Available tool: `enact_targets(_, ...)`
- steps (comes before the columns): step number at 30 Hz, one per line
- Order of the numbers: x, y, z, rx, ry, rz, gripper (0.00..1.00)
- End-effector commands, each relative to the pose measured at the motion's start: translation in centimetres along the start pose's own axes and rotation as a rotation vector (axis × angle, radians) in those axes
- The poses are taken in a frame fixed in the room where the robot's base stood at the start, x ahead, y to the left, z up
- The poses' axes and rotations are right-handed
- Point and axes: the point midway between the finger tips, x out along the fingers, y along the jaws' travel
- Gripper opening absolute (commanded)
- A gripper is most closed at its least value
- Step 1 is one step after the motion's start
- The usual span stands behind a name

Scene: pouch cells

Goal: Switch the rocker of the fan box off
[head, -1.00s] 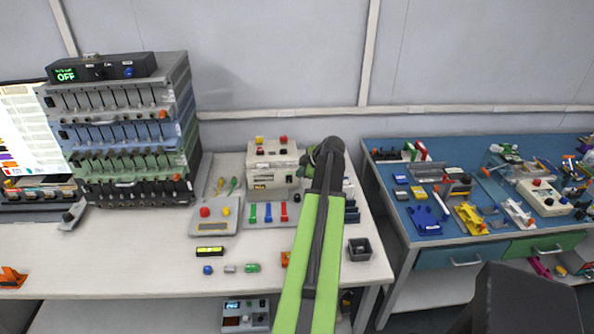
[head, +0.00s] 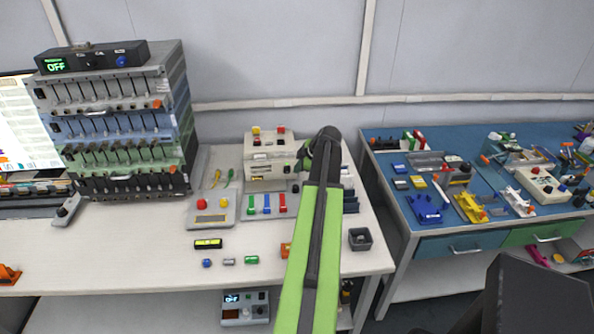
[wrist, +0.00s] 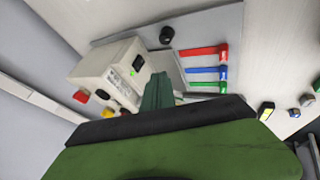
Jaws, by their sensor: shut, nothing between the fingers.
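The pale beige box (head: 262,172) stands at the back of the white table, with red and yellow knobs on top. In the wrist view the box (wrist: 108,72) shows a black rocker (wrist: 137,64) with a small green light on its face. I take it for the fan box, though I read no label. My gripper (wrist: 157,78) is shut and empty, its dark green fingers pointing toward the box's front, beside the rocker in the picture. I cannot tell whether they touch. In the head view my arm hides the box's right side and most of the gripper.
A panel with red, blue and green levers (wrist: 207,70) lies beside the box, with a black knob (wrist: 167,35) near it. A tall rack (head: 120,125) is further left; a blue table (head: 400,205) is right.

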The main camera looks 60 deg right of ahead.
Motion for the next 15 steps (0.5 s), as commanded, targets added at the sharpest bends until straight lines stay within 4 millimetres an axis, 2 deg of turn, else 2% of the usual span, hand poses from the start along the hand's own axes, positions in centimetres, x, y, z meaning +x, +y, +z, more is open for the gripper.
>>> enact_targets(1,1.5,-0.2,0.3,-0.002,0.0,0.0,0.0)
enact_targets(12,9.7,-0.3,0.2,-0.004,0.003,-0.002,0.0)
enact_targets(15,10.0,2.1,0.0,-0.003,0.002,-0.001,0.0)
